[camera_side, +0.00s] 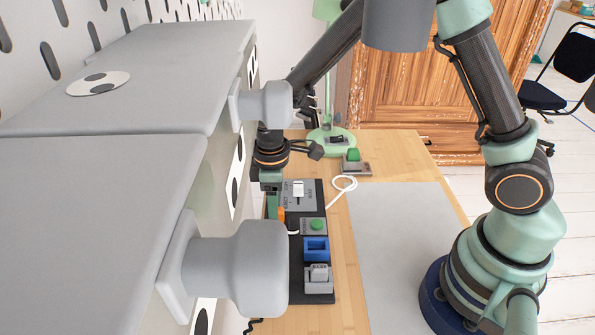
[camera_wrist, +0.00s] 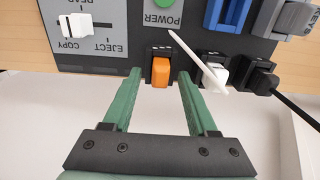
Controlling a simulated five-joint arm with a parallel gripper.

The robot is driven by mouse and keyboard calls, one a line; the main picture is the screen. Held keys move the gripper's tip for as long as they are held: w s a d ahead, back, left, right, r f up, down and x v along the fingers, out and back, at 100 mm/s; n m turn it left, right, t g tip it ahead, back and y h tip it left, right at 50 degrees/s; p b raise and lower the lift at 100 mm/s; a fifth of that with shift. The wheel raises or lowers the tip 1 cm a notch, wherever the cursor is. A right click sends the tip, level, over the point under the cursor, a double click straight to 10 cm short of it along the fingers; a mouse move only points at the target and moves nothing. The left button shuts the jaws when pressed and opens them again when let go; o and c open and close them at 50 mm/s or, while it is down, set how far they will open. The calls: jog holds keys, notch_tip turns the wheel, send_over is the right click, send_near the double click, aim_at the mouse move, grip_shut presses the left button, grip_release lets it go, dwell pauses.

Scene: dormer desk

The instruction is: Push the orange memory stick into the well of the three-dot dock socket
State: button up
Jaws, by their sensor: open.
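The orange memory stick (camera_wrist: 161,72) sits at the mouth of a black socket (camera_wrist: 158,51) on the dark dock panel's near edge in the wrist view. It also shows as a small orange patch in the side view (camera_side: 281,215). How deep it sits I cannot tell, and no dot marks can be read. My gripper (camera_wrist: 160,75) is open, its green fingertips on either side of the stick with a gap each side. In the side view my gripper (camera_side: 271,205) hangs at the panel's left edge, partly hidden behind a grey rounded knob.
A white plug (camera_wrist: 214,74) and a black cabled plug (camera_wrist: 262,78) sit right of the stick. A thin white rod or cable (camera_wrist: 196,60) crosses close to the right finger. Grey drawers (camera_side: 100,220) with knobs (camera_side: 245,262) stand close on the left. A grey mat (camera_side: 395,250) is clear.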

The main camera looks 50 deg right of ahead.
notch_tip(320, 180, up, 12)
dwell(0.6)
jog(key=s+d+r+m+t, duration=0.5)
jog(key=s+d+r+m, duration=0.3)
jog(key=s+d+m, duration=0.1)
jog(key=shift+s+d+r+t, duration=0.3)
jog(key=shift+s+d, duration=0.15)
jog(key=shift+d, duration=0.8)
